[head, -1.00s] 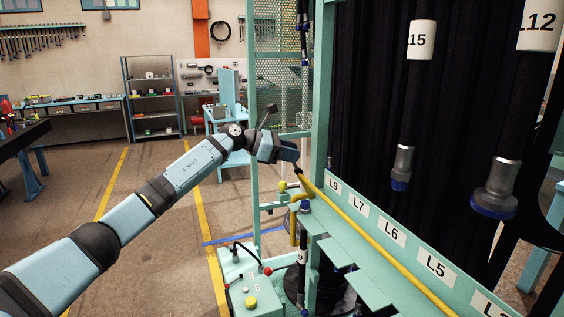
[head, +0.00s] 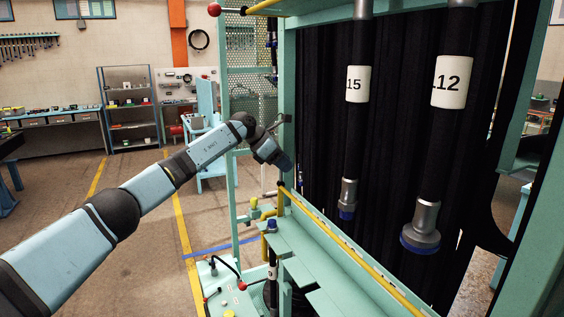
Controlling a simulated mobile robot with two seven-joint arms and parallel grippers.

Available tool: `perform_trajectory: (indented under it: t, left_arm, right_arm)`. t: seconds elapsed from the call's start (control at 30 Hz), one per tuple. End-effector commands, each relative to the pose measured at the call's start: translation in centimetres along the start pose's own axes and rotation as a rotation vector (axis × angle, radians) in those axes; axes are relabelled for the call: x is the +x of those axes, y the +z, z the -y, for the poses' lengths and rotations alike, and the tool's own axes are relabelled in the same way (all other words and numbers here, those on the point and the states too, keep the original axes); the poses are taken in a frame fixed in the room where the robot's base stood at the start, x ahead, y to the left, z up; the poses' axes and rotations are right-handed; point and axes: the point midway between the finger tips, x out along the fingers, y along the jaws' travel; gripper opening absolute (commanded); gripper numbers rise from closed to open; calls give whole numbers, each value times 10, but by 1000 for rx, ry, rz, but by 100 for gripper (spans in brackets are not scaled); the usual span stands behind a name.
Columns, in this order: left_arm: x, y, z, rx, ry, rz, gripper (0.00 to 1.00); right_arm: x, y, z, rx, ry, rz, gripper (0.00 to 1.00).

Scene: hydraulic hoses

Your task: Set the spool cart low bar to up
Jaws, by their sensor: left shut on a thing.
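The spool cart's low bar is a long yellow bar (head: 345,246) running along the teal front rail, from the far post down toward the lower right. My left gripper (head: 284,181) is at the far end of this bar, shut on it; the fingertips are small and partly hidden. The bar now lies near the upper edge of the rail, and no labels show on the rail beneath it. My right gripper is not in view.
A teal control box (head: 222,290) with a red knob stands below. Open floor lies to the left.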

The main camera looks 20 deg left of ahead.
Motion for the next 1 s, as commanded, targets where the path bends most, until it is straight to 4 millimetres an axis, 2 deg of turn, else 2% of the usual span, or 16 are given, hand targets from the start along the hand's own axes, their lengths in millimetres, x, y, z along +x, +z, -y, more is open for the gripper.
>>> perform_trajectory:
  t: [0.27, 0.3, 0.4, 0.77, 0.87, 1.0]
  left_arm:
    - [3, -5, 0, -3, -3, -10, 0]
    - [4, -5, 0, -3, -3, -10, 36]
    - [4, -5, 0, -3, -3, -9, 58]
    - [-3, -3, 0, -1, -1, -4, 58]
    - [-15, -3, -1, 0, 1, -2, 58]
    - [-44, -5, -2, 0, 3, -3, 58]
  right_arm:
    - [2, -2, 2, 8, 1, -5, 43]
    - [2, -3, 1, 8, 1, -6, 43]
    - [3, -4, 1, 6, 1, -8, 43]
    - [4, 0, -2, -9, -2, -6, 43]
    - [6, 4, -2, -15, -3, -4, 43]
    - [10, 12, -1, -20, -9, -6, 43]
